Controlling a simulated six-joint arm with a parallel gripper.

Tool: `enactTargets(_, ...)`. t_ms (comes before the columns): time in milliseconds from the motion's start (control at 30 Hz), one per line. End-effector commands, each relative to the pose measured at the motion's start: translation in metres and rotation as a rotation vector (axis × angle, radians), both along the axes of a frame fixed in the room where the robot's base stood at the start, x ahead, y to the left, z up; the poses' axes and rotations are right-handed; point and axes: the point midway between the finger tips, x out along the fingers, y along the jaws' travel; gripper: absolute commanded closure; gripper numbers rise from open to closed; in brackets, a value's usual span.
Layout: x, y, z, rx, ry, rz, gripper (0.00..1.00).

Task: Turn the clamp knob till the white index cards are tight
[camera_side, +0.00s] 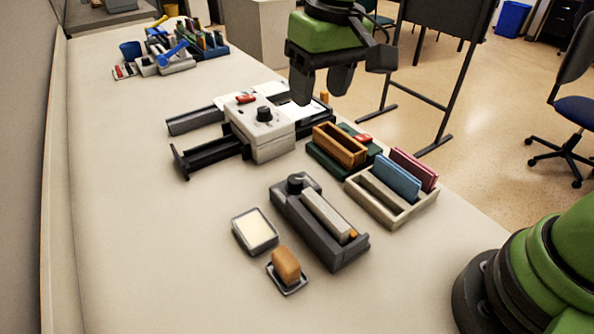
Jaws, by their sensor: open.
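My gripper (321,91) is open and empty, pointing down in front of or above the right part of a white device with dark rails. A black knob (264,114) stands on top of that device's white block (258,132), left of my fingers. White flat cards or sheets (287,99) lie behind and right of the block, partly hidden by my left finger. A second dark knob (295,183) is on a grey holder (350,256) nearer the camera, which holds an off-white block (325,213). I cannot tell whether the cards are loose or tight.
A wooden box on a green base (318,161) and a divided tray (399,215) with blue and dark red cards stand right of the white device. A white pad dish (254,246) and brown sponge (285,266) are in front. Colourful items stand far left.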

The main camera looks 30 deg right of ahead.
Motion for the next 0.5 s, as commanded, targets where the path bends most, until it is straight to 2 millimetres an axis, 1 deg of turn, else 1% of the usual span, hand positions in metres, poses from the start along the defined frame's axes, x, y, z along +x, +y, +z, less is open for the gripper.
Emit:
enactTargets(33, 0.007, 0.007, -0.020, -0.019, 0.030, 0.021, 0.43)
enactTargets(100, 0.014, 0.015, -0.040, -0.039, 0.061, 0.043, 0.43)
enactTargets(200, 0.020, 0.023, -0.062, -0.061, 0.089, 0.066, 0.43)
enactTargets(300, 0.022, 0.026, -0.074, -0.073, 0.103, 0.077, 0.43)
enactTargets(433, 0.022, 0.027, -0.085, -0.078, 0.111, 0.081, 0.43)
enactTargets(500, 0.022, 0.027, -0.094, -0.077, 0.111, 0.081, 0.43)
